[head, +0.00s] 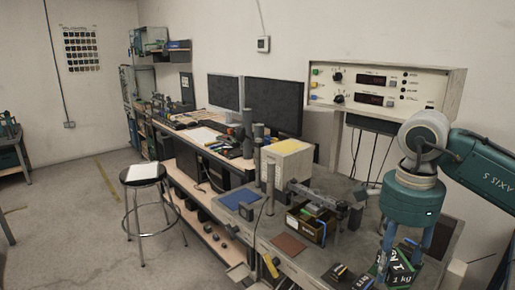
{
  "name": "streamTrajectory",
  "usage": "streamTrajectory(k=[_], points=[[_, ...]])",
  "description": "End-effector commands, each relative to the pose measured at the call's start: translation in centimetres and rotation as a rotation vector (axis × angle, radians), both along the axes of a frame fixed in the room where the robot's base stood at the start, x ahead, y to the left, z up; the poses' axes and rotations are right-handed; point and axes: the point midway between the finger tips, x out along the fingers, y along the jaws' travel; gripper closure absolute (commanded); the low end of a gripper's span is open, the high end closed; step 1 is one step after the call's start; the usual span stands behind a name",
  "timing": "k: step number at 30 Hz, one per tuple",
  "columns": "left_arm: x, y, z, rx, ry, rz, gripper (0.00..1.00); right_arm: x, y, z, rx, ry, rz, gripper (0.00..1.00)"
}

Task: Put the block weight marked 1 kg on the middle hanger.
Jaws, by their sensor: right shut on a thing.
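A dark block with white lettering that reads 1 kg (402,277) shows at the lower right, with green on its face. My right gripper (402,250) comes down from above with its blue fingers around this block and is shut on it. The block is tilted in the picture, and the fingers cover part of it. A dark beam-like frame (318,195) stands on the bench left of my right gripper. Its hangers are too small and crowded to tell apart, so I cannot pick out the middle one. My left gripper is not in view.
Small dark blocks (340,273) lie on the bench left of the held block. A box (307,228), a blue mat (239,199), a brown mat (288,244) and a beige instrument case (287,163) are on the bench. A meter panel (385,85) stands behind. A stool (143,174) is at left.

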Motion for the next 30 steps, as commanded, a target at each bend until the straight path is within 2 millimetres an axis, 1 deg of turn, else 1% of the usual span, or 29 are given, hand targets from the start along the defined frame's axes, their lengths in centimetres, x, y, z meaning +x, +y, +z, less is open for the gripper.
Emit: streamTrajectory(k=[1, 5, 9, 12, 15, 18, 21, 25, 30], points=[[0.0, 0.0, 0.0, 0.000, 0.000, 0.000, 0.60, -0.5, 0.8, -0.5, -0.002, -0.001, 0.121, 1.00], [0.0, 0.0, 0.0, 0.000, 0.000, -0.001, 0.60, -1.9, 2.7, -2.2, -0.007, 0.008, 0.453, 1.00], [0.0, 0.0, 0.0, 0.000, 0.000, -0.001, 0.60, -3.8, 4.6, -3.9, -0.007, 0.018, 0.808, 1.00], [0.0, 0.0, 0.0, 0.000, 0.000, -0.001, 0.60, -5.2, 5.8, -5.0, -0.003, 0.023, 1.040, 1.00], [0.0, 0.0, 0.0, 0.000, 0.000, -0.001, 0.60, -6.4, 6.8, -5.9, 0.000, 0.028, 1.235, 1.00], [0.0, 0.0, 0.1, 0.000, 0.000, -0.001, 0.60, -7.4, 7.5, -6.5, 0.005, 0.029, 1.381, 1.00], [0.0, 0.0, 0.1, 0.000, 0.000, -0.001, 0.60, -8.0, 7.9, -6.9, 0.008, 0.030, 1.479, 1.00], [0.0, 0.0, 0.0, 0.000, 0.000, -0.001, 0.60, -8.3, 8.2, -7.1, 0.009, 0.028, 1.539, 1.00], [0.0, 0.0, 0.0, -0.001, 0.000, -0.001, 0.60, -8.4, 8.2, -7.1, 0.008, 0.029, 1.548, 1.00]])
